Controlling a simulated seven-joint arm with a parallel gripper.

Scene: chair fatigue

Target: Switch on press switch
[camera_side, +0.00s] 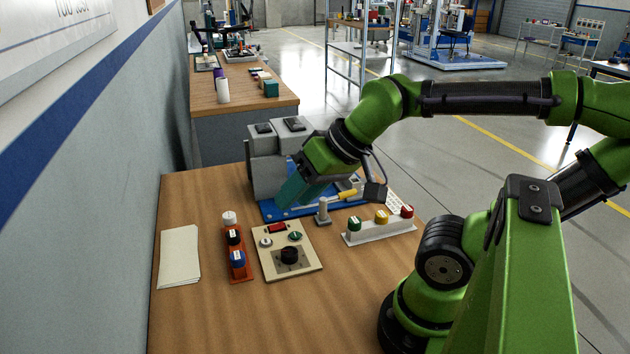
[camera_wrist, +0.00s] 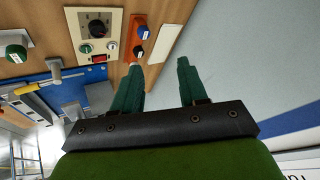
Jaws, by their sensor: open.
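A beige control panel (camera_side: 301,268) on the wooden table carries a black dial (camera_side: 290,256), a red rectangular part (camera_side: 277,228), a green button (camera_side: 295,236) and a white button (camera_side: 266,242). The panel also shows in the wrist view (camera_wrist: 80,18). I cannot tell which control is the press switch. A grey machine (camera_side: 264,172) with a blue base (camera_side: 275,210) stands behind the panel. My gripper (camera_side: 284,202) is above the blue base, its teal fingers angled down. In the wrist view my gripper (camera_wrist: 160,63) is open, with nothing between the fingers.
An orange strip (camera_side: 239,268) with white, black and blue knobs lies left of the panel. A white bar (camera_side: 378,232) with green, yellow and red buttons lies right. A grey post (camera_side: 323,212) stands between. Paper sheets (camera_side: 179,257) lie by the wall. The front table area is clear.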

